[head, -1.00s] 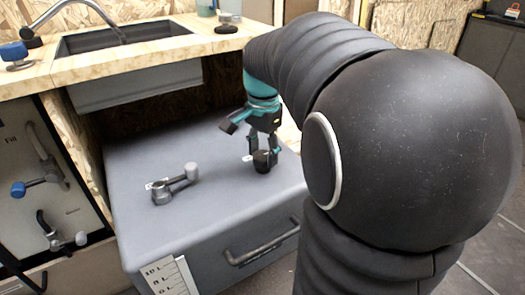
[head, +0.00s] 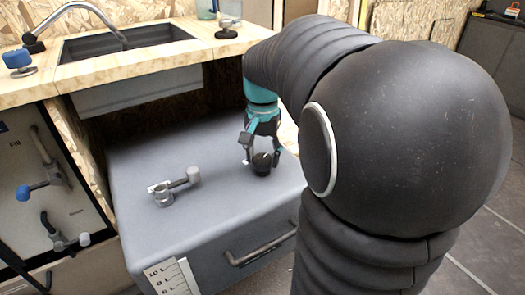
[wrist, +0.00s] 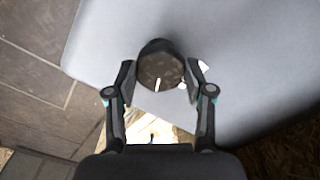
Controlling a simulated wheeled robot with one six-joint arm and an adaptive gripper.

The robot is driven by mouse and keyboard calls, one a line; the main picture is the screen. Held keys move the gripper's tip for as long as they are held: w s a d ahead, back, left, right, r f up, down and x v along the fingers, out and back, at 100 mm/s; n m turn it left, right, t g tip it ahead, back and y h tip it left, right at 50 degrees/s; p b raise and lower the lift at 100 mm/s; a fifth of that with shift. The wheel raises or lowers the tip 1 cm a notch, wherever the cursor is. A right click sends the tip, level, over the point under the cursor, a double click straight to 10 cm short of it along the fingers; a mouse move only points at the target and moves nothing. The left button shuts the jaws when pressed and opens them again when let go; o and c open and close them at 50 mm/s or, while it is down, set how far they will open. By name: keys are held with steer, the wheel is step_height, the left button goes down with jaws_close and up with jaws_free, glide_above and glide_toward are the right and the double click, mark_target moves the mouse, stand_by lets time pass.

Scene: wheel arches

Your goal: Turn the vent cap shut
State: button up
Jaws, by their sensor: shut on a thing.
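The vent cap is a round black knob (wrist: 160,68) with a white line on its face. It stands on top of the grey tank (head: 215,205), and it also shows in the head view (head: 261,164). My gripper (wrist: 160,78) is shut on the cap, with one finger on each side. In the head view my gripper (head: 262,158) points down at the tank top. Part of a white label by the cap shows beside the right finger in the wrist view; the rest is hidden.
A grey-handled valve (head: 176,186) stands on the tank to the left of the cap. A tank handle (head: 258,247) and a level scale (head: 170,278) are on the front. The wooden counter with a sink (head: 125,50) is behind and above. A panel with levers (head: 48,190) is at the left.

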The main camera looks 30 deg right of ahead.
mark_target(262, 158)
steer(key=n+p, duration=0.2)
steer(key=n, duration=0.4)
steer(key=shift+r+n, duration=0.1)
steer(key=shift+n, duration=0.2)
steer(key=n+p, duration=0.1)
steer(key=n, duration=0.5)
stand_by(0.4)
steer(key=o, duration=1.2)
steer(key=shift+a, duration=0.1)
steer(key=shift+c, duration=0.2)
step_height(262, 158, up, 12)
